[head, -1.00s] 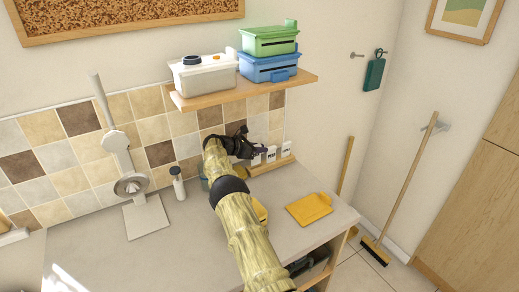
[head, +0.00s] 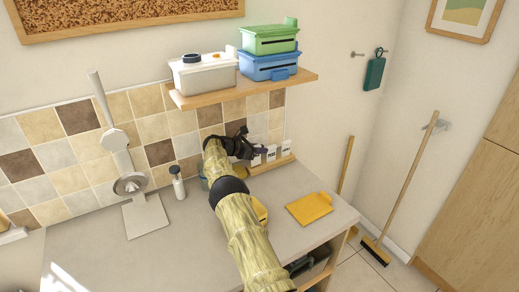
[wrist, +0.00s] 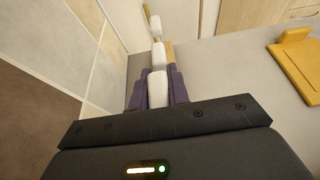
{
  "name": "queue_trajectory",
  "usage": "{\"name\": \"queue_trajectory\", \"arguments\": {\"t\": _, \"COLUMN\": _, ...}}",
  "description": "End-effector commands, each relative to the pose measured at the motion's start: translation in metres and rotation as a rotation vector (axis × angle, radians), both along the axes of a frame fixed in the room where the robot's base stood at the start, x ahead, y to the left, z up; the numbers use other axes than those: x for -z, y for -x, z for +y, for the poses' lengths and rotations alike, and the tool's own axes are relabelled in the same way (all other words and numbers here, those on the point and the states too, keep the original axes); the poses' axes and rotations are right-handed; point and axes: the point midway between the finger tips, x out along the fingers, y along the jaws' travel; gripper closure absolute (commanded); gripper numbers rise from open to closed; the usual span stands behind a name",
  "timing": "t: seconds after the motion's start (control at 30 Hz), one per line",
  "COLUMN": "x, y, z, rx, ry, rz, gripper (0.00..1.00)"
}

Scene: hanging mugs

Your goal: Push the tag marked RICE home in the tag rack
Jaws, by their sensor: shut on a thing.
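The tag rack (head: 273,165) is a wooden strip on the counter against the tiled wall. White tags with dark lettering stand along it, one in the middle (head: 271,153) and one at the right end (head: 286,147). The lettering is too small to read surely, so I cannot tell which is RICE. My gripper (head: 255,151) is at the rack's left part. In the wrist view, its purple fingers (wrist: 158,88) are shut on the nearest white tag (wrist: 157,90). The other two tags stand in line beyond it. The foot of the held tag is hidden, so its depth cannot be seen.
A yellow board (head: 309,208) lies on the counter to the right. A shelf (head: 245,88) with lidded containers hangs above the gripper. A white bottle (head: 178,183) and a grey stand (head: 147,215) are at the left. The counter front is mostly clear.

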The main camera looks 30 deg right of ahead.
Motion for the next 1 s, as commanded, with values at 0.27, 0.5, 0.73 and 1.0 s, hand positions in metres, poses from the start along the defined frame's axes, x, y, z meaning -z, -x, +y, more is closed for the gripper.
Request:
{"name": "queue_trajectory", "arguments": {"t": 0.27, "x": 0.006, "y": 0.0, "z": 0.0, "rx": 0.0, "ry": 0.0, "rz": 0.0, "gripper": 1.0}}
{"name": "queue_trajectory", "arguments": {"t": 0.5, "x": 0.011, "y": 0.0, "z": 0.0, "rx": 0.0, "ry": 0.0, "rz": 0.0, "gripper": 1.0}}
{"name": "queue_trajectory", "arguments": {"t": 0.73, "x": 0.016, "y": 0.0, "z": 0.0, "rx": 0.0, "ry": 0.0, "rz": 0.0, "gripper": 1.0}}
{"name": "queue_trajectory", "arguments": {"t": 1.0, "x": 0.021, "y": 0.0, "z": 0.0, "rx": 0.0, "ry": 0.0, "rz": 0.0, "gripper": 1.0}}
